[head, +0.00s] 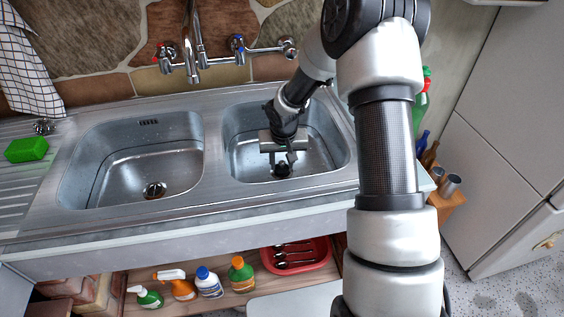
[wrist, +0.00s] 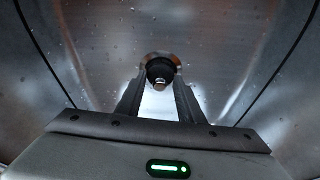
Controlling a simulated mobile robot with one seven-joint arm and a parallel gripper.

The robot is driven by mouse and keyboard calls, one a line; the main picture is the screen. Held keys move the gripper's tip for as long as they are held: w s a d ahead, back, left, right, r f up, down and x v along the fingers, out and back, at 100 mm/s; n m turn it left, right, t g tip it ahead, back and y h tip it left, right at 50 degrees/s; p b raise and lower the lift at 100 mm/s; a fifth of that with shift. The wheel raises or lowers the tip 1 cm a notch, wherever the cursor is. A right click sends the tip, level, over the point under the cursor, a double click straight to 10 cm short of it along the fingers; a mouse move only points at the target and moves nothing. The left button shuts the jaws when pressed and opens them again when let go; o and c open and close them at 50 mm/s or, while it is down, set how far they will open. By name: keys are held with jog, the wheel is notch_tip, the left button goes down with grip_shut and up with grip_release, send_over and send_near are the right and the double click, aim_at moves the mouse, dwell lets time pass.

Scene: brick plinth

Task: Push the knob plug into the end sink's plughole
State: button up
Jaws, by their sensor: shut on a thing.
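The knob plug (wrist: 161,70) is a dark round stopper with a pale knob, at the fingertips of my gripper (wrist: 160,88) in the wrist view. My gripper (head: 283,157) is shut on it and reaches down into the right-hand basin (head: 240,124) of the steel sink. In the head view the dark plug (head: 282,170) shows just below the fingers, low in this basin. A coppery rim (wrist: 160,57) shows around the far side of the plug in the wrist view. The plughole is mostly hidden, and I cannot tell whether the plug is seated in it.
The left basin (head: 100,150) is empty, with its own open drain (head: 154,189). Taps (head: 195,55) stand behind the sink. A green sponge (head: 27,149) and a small metal item (head: 43,127) lie on the drainboard. Bottles (head: 208,283) and a red tray (head: 320,258) are below.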

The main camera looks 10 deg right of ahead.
jog(key=shift+f+b, duration=0.4)
jog(key=o, duration=1.1)
jog(key=shift+o, duration=0.2)
jog(key=p+v, duration=0.3)
jog(key=v, duration=1.4)
jog(key=shift+r, duration=0.35)
jog(key=s+d+r+t+h, duration=0.1)
jog(key=s+d+r, duration=0.1)
jog(key=s+r, duration=1.15)
jog(key=s+a+r+n+t+y, duration=0.1)
jog(key=s+r, duration=0.3)
jog(key=s, duration=0.8)
notch_tip(320, 180, up, 13)
jog(key=p, duration=1.4)
jog(key=shift+s+a, duration=0.15)
jog(key=shift+a, duration=0.05)
